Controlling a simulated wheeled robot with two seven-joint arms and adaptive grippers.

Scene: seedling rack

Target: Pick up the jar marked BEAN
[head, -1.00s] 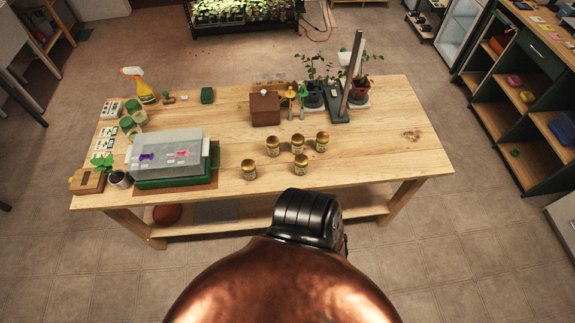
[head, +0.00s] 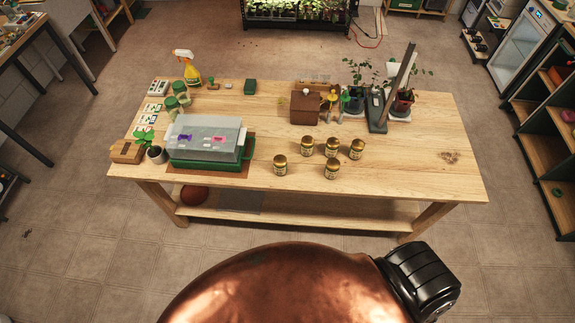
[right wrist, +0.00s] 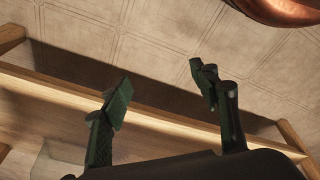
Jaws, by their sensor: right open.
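No jar shows there. My left gripper is in neither view.
A lidded green tray (head: 205,141) stands left of the jars. A brown box (head: 304,108) and potted plants beside a tilted dark post (head: 393,90) stand behind them. A spray bottle (head: 190,72) is at the back left. The table's right part is mostly clear.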

